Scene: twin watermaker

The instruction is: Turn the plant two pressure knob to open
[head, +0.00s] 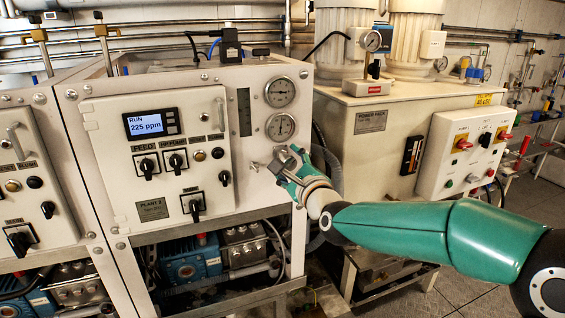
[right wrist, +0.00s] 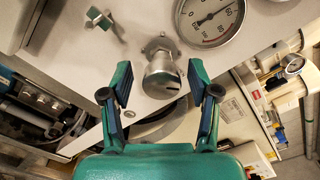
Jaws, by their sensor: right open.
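The plant two pressure knob (right wrist: 162,77) is a round silver metal knob on a flanged mount on the white panel, below a pressure gauge (right wrist: 212,18) in the right wrist view. My right gripper (right wrist: 161,84) is open, with one finger on each side of the knob and a visible gap to each. In the head view my right gripper (head: 285,166) is at the right part of the plant 2 panel (head: 245,190), under the lower gauge (head: 281,127), and hides most of the knob. My left gripper is not in view.
A small metal lever valve (right wrist: 104,20) is on the panel left of the knob. The plant 2 control box (head: 170,160) has a display reading RUN 225 ppm and black switches. A power pack cabinet (head: 375,160) stands to the right, behind my arm.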

